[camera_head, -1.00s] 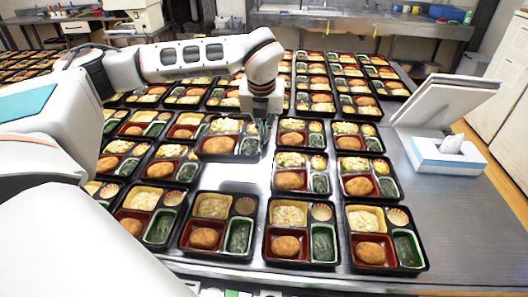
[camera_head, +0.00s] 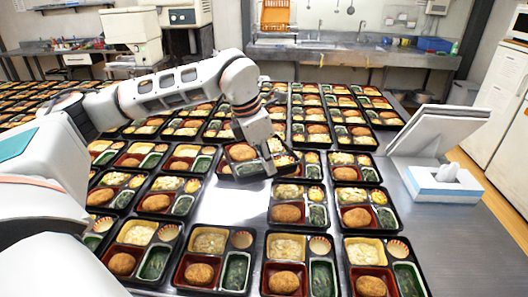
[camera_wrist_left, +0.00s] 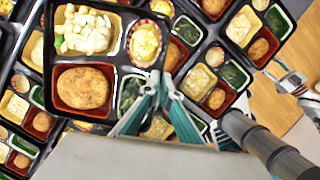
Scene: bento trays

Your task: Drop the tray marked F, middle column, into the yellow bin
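My left gripper (camera_head: 268,162) is shut on the right edge of a black bento tray (camera_head: 240,181). The tray hangs tilted above the other trays, partly behind the gripper. In the left wrist view the fingers (camera_wrist_left: 160,82) pinch the rim of this tray (camera_wrist_left: 123,67), beside its green compartment. It holds white food, a yellow cup and a brown croquette. No F mark is legible on any tray, and no yellow bin shows. At the right of the left wrist view there may be part of my right gripper (camera_wrist_left: 289,80), too unclear to read.
Rows of similar trays fill the steel table, with a bare gap (camera_head: 225,203) below the held tray. A white tissue box (camera_head: 445,187) and an angled white panel (camera_head: 437,133) stand at the right. The table's right front is clear.

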